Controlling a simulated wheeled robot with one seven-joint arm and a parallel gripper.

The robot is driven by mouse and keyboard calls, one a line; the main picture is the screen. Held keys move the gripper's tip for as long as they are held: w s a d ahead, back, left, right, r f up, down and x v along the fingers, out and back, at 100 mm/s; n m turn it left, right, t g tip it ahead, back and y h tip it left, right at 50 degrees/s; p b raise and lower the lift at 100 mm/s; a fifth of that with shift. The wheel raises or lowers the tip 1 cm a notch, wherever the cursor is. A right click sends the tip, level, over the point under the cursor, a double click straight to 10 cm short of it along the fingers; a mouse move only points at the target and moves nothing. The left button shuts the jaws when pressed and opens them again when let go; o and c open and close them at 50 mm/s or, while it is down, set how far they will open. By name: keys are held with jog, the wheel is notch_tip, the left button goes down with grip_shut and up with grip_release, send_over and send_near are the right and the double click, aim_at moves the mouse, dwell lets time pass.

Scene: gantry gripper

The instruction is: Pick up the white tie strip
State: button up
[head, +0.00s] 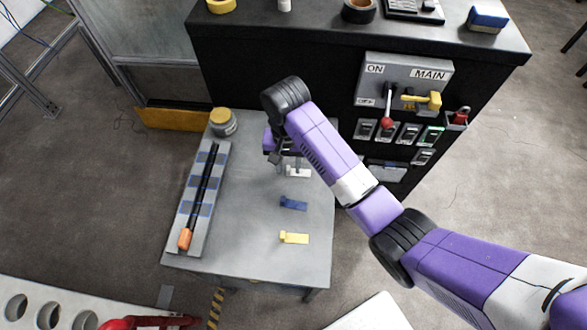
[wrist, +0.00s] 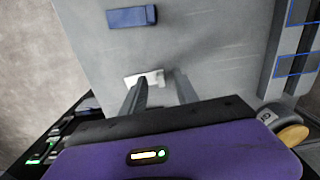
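The white tie strip (head: 299,172) lies on the grey table, at the back of a row with a blue and a yellow strip. In the wrist view the white strip (wrist: 143,78) shows just beyond my fingertips, partly hidden behind the left finger. My gripper (head: 284,164) is over the back part of the table, beside and partly over the white strip. In the wrist view my gripper (wrist: 160,80) has its two fingers apart, with nothing held between them. I cannot tell how far the fingertips are above the table.
The blue strip (head: 293,203) and yellow strip (head: 294,238) lie nearer the front. A grey panel (head: 187,218) with a black, orange-ended rod is at left, a yellow-lidded jar (head: 222,122) behind it. A black cabinet (head: 300,60) with switches stands behind. The table's middle is clear.

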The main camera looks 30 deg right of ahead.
jog(key=shift+f, duration=0.8)
jog(key=shift+c, duration=0.5)
grip_shut()
jog(key=shift+r, duration=0.15)
